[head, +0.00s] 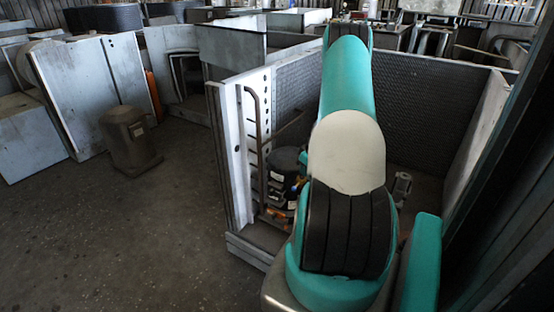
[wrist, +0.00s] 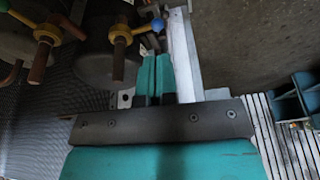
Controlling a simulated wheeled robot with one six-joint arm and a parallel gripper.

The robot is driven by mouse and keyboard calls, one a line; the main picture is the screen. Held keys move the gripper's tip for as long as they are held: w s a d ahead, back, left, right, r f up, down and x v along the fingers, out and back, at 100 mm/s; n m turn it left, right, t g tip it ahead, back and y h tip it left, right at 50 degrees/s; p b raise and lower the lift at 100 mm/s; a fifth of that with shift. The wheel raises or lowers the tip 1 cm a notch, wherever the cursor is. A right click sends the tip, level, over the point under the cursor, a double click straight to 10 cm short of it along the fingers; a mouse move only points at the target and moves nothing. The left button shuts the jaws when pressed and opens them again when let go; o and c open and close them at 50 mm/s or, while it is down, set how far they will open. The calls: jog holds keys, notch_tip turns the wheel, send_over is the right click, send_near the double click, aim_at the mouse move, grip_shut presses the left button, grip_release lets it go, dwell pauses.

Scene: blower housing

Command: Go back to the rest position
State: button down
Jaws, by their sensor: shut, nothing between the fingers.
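My gripper (wrist: 157,78) shows in the wrist view at the upper middle. Its two teal fingers are together with nothing between them. They point toward a pale metal edge or post (wrist: 183,50) and a dark round body with a blue-and-yellow handle (wrist: 122,33). I cannot tell whether the fingertips touch anything. In the head view my teal arm reaches forward over the metal enclosure, and it hides the gripper and part of the enclosure's inside.
The open enclosure (head: 232,160) has pale walls with dark mesh lining. Dark equipment (head: 283,165) stands inside, left of my arm. A brown canister (head: 130,140) stands on the floor at left. The floor (head: 120,230) in front of it is clear. A dark post borders the right.

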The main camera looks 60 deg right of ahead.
jog(key=w+a+r+n+y+p, duration=0.2)
jog(key=w+a+r+p, duration=0.1)
jog(key=w+a+r, duration=1.05)
jog(key=w+a+r+n+y+p, duration=0.1)
jog(key=a+r, duration=0.5)
jog(key=a, duration=0.2)
jog(key=w+a+r+n+p, duration=0.1)
jog(key=w+a+r, duration=0.1)
jog(key=a+r, duration=0.55)
jog(key=s+a+r+n+g+y+p, duration=0.1)
jog(key=s+a+r, duration=0.25)
jog(key=a, duration=0.55)
jog(key=s+a+r+n+p, duration=0.15)
jog(key=a+r, duration=0.25)
jog(key=a, duration=0.5)
jog(key=s+a+r+n+g+p, duration=0.1)
jog(key=s+a+r, duration=0.2)
jog(key=s+a, duration=0.3)
jog(key=s+a+r+n+g+p, duration=0.1)
jog(key=s+a+r, duration=0.2)
jog(key=s+a, duration=0.3)
jog(key=s, duration=0.5)
jog(key=shift+s+a+y, duration=0.2)
jog(key=shift+s+y, duration=0.2)
